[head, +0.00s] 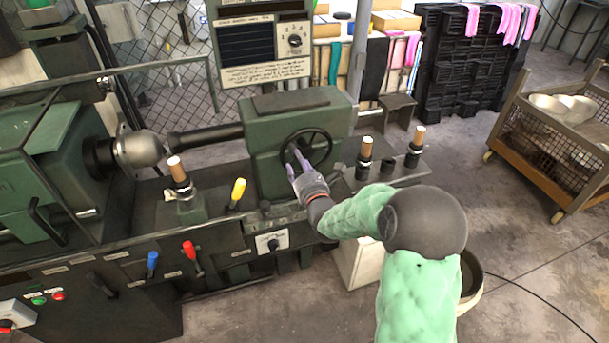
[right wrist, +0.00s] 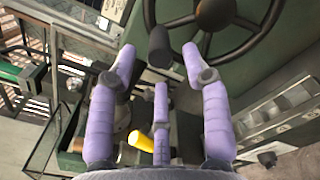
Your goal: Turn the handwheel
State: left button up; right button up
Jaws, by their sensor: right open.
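The black handwheel (head: 329,146) is mounted on the front of the green machine housing (head: 270,150). My right gripper (head: 296,153) is at the wheel's left side, in front of its rim. In the right wrist view the handwheel (right wrist: 216,10) fills the top, with its spokes and hub showing. Its black handle knob (right wrist: 160,46) stands between the tips of the open purple fingers of my right gripper (right wrist: 160,66). The fingers are spread around the knob, and I cannot tell whether any of them touches it. My left gripper is not in view.
Levers with yellow (head: 238,190), red (head: 189,249) and blue (head: 152,262) knobs stick up left of my right arm. Wooden-topped handles (head: 366,148) stand to the right of the wheel. A cart (head: 550,150) with metal bowls stands at the right, with open floor before it.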

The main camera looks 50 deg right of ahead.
jog(key=shift+v, duration=2.65)
jog(key=w+a+f+m+g+y+p, duration=0.1)
jog(key=w+a+f+m+g+y, duration=0.25)
jog(key=a+f+m, duration=0.55)
jog(key=w+a+f+m+g+y+p, duration=0.1)
jog(key=w+a+f+m+g+y, duration=0.3)
jog(key=a+f, duration=0.8)
jog(key=s+a+f+m+g+y+p, duration=0.1)
jog(key=s+a+f+m+g+y, duration=0.4)
jog(key=s+a+f+m, duration=0.8)
jog(key=s+a+f+g, duration=0.2)
jog(key=s+a+f, duration=0.1)
jog(key=a, duration=0.3)
jog(key=shift+s+y, duration=0.35)
jog(key=shift+s, duration=0.55)
